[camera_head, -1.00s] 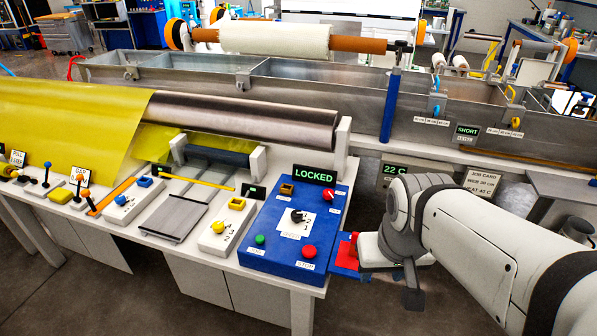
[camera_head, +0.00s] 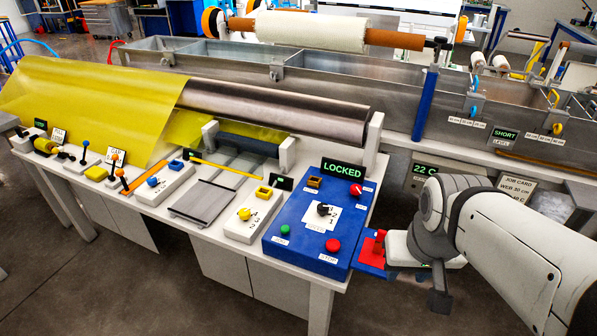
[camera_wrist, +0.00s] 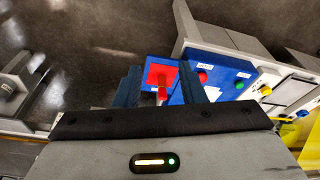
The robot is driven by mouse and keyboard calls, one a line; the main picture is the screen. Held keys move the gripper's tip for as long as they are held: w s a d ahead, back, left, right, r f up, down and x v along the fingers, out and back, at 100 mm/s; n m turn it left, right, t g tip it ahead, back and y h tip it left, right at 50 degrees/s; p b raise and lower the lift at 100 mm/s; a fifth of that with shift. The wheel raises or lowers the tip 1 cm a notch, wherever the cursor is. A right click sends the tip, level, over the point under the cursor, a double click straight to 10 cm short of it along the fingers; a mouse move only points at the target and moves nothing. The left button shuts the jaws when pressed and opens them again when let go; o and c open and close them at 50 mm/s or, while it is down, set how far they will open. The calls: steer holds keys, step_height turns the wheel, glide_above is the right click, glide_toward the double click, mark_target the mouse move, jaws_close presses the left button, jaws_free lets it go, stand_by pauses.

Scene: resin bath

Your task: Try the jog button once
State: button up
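A blue control panel (camera_head: 300,253) sits at the table's right end. It carries a green button (camera_head: 285,230), a red button (camera_head: 333,245), a black selector knob (camera_head: 323,209) and a red knob (camera_head: 356,189). The small labels are too blurred to tell which is the jog button. A blue side plate with a red lever block (camera_head: 378,243) juts from the panel's right edge. My gripper (camera_wrist: 167,84) is by this block, its dark fingers apart with the red lever block (camera_wrist: 160,76) between them in the wrist view. Contact cannot be told. The green button (camera_wrist: 239,85) also shows there.
A display on the panel reads LOCKED (camera_head: 342,170). Left of the panel are a yellow button box (camera_head: 245,214), a grey plate (camera_head: 201,200) and several levers. A yellow web (camera_head: 90,105) runs to a metal roller (camera_head: 280,110). Open floor lies in front.

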jaws_close()
stand_by(1.4)
